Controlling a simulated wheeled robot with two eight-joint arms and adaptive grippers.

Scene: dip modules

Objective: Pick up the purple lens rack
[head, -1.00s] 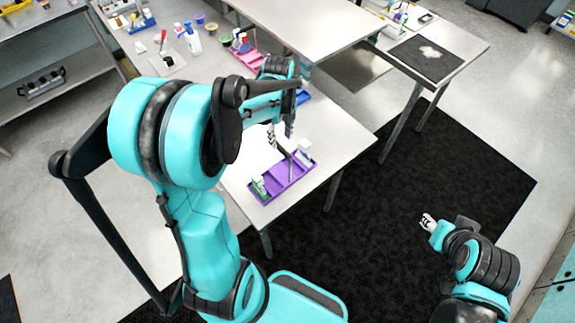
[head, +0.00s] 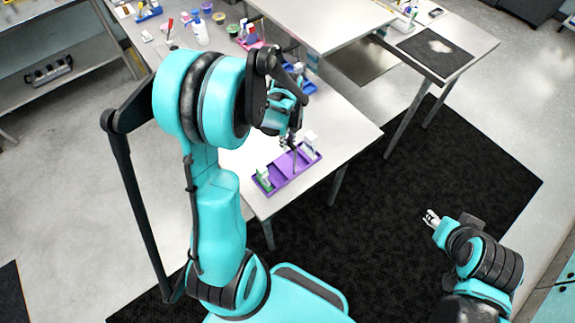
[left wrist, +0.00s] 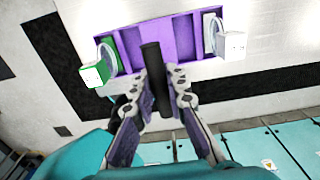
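The purple lens rack (head: 280,181) is a shallow divided tray at the near end of the white table, with a dark upright post in its middle. White and green items stand at its ends. In the left wrist view the rack (left wrist: 185,38) lies ahead, and the dark post points at the camera. My left gripper (head: 292,140) is above the rack. Its fingers (left wrist: 160,85) are drawn in on both sides of the post and appear shut on it. My right gripper (head: 431,218) is far off at the right, over the dark mat, empty.
The white table (head: 340,128) holds a blue tray (head: 309,86) and a pink tray behind my left arm, with bottles and cups (head: 199,33) farther back. Another table with a dark pad (head: 434,52) stands at the back right. The dark mat is clear.

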